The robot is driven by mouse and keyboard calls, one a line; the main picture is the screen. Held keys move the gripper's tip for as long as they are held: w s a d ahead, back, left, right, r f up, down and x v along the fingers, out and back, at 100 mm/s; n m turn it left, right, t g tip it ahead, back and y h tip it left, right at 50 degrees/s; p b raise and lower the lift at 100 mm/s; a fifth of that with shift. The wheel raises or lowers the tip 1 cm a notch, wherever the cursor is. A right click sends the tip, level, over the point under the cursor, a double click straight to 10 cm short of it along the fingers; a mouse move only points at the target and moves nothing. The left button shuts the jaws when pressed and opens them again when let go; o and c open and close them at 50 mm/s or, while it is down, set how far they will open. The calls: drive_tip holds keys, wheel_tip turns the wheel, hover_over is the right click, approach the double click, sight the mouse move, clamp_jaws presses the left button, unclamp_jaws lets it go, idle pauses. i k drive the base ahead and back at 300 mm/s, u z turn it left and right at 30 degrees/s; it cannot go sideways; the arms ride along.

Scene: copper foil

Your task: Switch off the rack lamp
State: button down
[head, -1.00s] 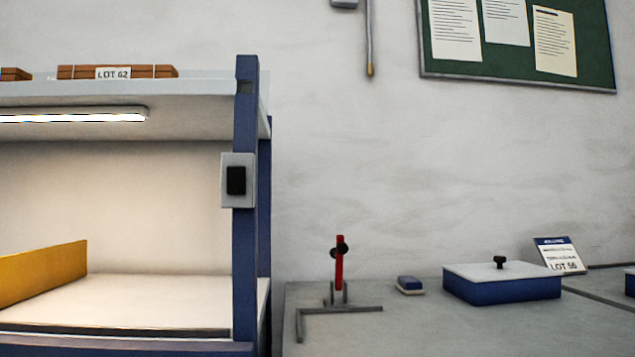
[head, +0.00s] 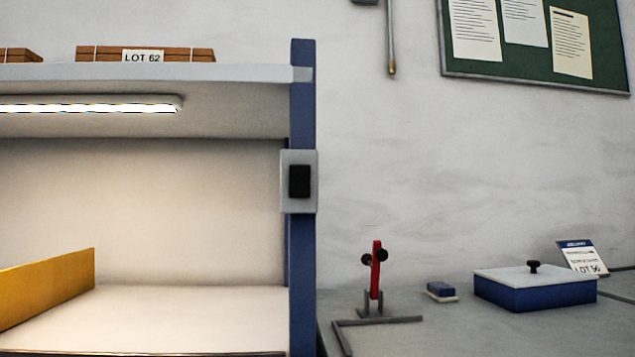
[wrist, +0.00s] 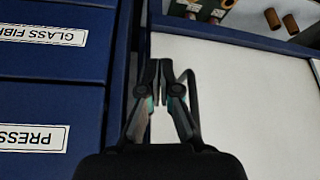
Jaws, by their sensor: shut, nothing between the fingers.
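The rack lamp (head: 90,106) is a long strip under the rack's upper shelf in the head view, and it is lit bright white. A light grey switch box (head: 285,165) with a black rocker (head: 299,181) is fixed to the blue rack post (head: 302,255), right of the lamp. My gripper (wrist: 166,66) shows only in the wrist view. It is shut and empty, above a boundary between blue drawer fronts and a white surface. The switch does not show in the wrist view, so the gripper's distance from it cannot be told.
A yellow panel (head: 50,288) stands on the rack's lower shelf. Right of the post, a grey bench holds a red clamp-like tool (head: 376,270), a small blue block (head: 441,290) and a blue box with a pale lid (head: 535,290). Blue labelled drawers (wrist: 45,95) fill the left of the wrist view.

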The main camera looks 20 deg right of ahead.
sight(299, 184)
drive_tip(key=u, duration=1.3)
drive_tip(key=k, duration=1.3)
drive_tip(key=z, duration=1.15)
